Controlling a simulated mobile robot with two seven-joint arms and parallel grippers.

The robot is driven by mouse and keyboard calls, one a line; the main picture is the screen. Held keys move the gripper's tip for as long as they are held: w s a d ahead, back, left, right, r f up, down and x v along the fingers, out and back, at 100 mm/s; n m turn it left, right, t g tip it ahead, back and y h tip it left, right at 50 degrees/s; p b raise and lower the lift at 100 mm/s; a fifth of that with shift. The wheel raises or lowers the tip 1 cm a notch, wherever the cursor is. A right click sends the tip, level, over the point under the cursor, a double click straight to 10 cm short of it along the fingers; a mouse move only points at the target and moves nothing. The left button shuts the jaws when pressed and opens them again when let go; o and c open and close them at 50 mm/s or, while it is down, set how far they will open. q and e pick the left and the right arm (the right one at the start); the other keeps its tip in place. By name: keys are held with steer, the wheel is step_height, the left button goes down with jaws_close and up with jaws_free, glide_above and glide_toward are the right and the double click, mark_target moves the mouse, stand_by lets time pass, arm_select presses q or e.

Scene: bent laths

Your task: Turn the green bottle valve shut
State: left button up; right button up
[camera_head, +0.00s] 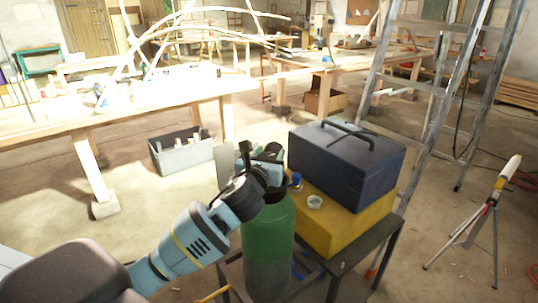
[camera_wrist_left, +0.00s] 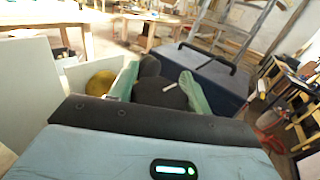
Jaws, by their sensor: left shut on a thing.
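The green bottle (camera_head: 268,232) stands upright in the lower middle of the head view, its lower part darker. My left gripper (camera_head: 262,160) is over its top and hides most of the valve there. In the left wrist view my left gripper (camera_wrist_left: 162,88) is shut on the dark valve knob (camera_wrist_left: 160,92), one greenish finger on each side. A short white mark shows on the knob. A round yellow part (camera_wrist_left: 100,83) shows left of the fingers. My right gripper is in neither view.
Close right of the bottle, a dark blue toolbox (camera_head: 345,165) sits on a yellow box (camera_head: 335,222) on a small dark table (camera_head: 368,250). A grey crate (camera_head: 182,156), a ladder (camera_head: 432,130) and workbenches stand behind.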

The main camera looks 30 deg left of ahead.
arm_select(q)
steer(key=shift+m+h, duration=0.3)
steer(key=shift+h, duration=0.1)
steer(key=m+h, duration=0.1)
steer(key=h, duration=0.1)
steer(key=m+h, duration=0.3)
steer(key=h, duration=0.2)
steer(key=shift+d, duration=0.25)
steer(key=m+h, duration=0.1)
steer(key=m+g+h, duration=0.1)
steer(key=h, duration=0.1)
steer(key=m+h, duration=0.1)
steer(key=h, duration=0.1)
steer(key=shift+d+m+b, duration=0.35)
steer(key=shift+m, duration=0.05)
steer(key=shift+s+m+g+h, duration=0.1)
steer(key=shift+m+g+h, duration=0.2)
steer(key=shift+g+h, duration=0.1)
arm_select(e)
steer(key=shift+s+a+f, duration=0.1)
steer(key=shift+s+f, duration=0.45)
arm_select(q)
steer(key=shift+d, duration=0.1)
steer(key=o, duration=1)
steer(key=shift+c, duration=0.2)
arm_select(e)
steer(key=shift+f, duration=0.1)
